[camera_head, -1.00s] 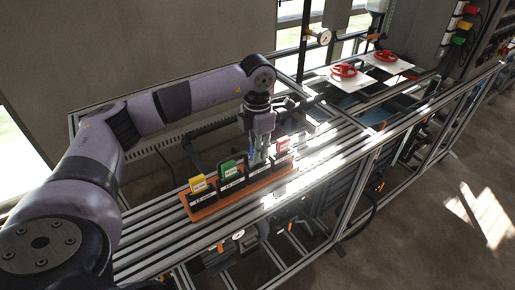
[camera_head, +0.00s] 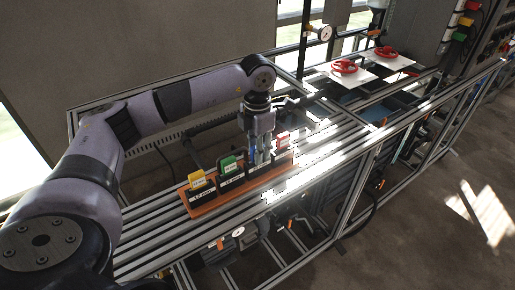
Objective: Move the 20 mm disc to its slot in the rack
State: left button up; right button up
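The rack (camera_head: 207,209) is a long orange-brown base on the slatted bench top, with a row of dark slots with white labels along it. A yellow-topped piece (camera_head: 197,180) stands in the left slot and a green-topped piece (camera_head: 229,165) in the one beside it. A red-topped piece (camera_head: 284,138) shows at the right end, partly behind my gripper. My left gripper (camera_head: 261,162) points down over the slot between green and red. Its fingertips are close to the rack. A bluish patch shows at the fingers; I cannot tell whether it is a held disc. The sizes on the labels are unreadable. My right gripper is not in view.
The bench top (camera_head: 145,250) is bare in front of and left of the rack. Metal rails frame the bench. White plates with red handwheels (camera_head: 344,66) lie further back right, and a round gauge (camera_head: 324,33) stands behind them.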

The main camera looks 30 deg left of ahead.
pick_arm(q)
jog(key=shift+o, duration=0.5)
notch_tip(320, 180, up, 7)
jog(key=p, duration=0.4)
jog(key=shift+r, duration=0.1)
